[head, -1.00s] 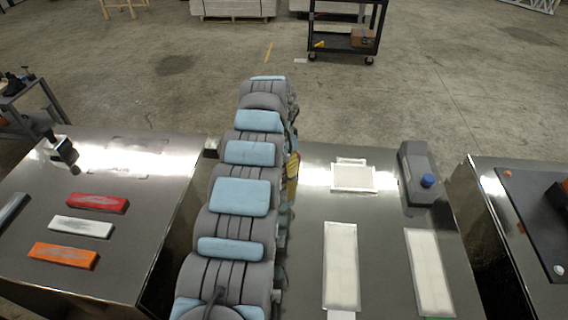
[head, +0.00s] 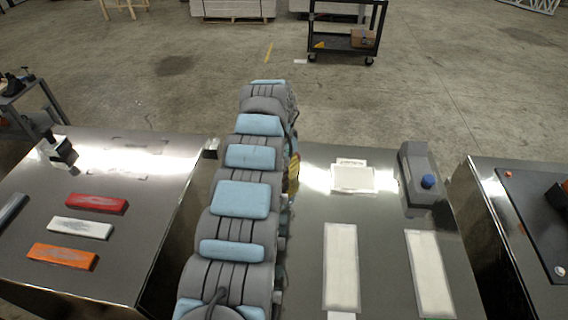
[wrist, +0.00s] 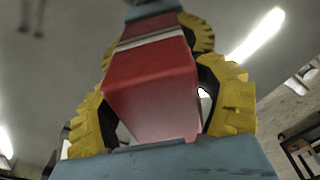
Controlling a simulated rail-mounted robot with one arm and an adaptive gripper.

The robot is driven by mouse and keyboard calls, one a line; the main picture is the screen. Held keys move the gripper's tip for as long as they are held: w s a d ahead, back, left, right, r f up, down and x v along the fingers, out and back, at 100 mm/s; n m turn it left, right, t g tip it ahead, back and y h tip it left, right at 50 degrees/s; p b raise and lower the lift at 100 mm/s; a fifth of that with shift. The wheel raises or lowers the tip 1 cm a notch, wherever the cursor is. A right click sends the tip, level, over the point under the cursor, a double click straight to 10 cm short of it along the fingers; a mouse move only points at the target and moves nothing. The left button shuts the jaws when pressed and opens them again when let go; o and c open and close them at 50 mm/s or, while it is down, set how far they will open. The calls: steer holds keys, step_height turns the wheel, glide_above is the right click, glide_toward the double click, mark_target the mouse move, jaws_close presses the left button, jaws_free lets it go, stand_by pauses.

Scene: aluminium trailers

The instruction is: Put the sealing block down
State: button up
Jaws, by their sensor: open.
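No block in view can be identified for certain as the sealing block. In the wrist view, yellow toothed parts stand on both sides of a red, box-shaped body (wrist: 150,90) with a light stripe. I cannot tell whether this body is part of my gripper (wrist: 152,125) or a separate block. Blue-grey bars cross the near and far ends. My gripper is open. In the head view my arm hides most of it; only a yellow sliver shows beside the arm. On the left table lie a red bar (head: 97,203), a white bar (head: 80,228) and an orange bar (head: 62,256).
The right table (head: 390,225) carries a pale square plate (head: 352,178) and two long pale strips (head: 341,266) (head: 430,272). A grey block with a blue knob (head: 416,172) stands at its far right. Gaps separate the tables. A black cart (head: 345,42) stands behind.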

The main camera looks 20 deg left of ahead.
steer(key=shift+s+d+f, duration=0.1)
steer(key=shift+s+f, duration=0.1)
steer(key=shift+f, duration=0.15)
steer(key=shift+s+r, duration=0.1)
steer(key=shift+r, duration=0.6)
steer(key=r, duration=0.8)
steer(key=s+r, duration=0.1)
steer(key=r, duration=0.3)
steer(key=shift+a+r, duration=0.1)
steer(key=shift+a, duration=0.3)
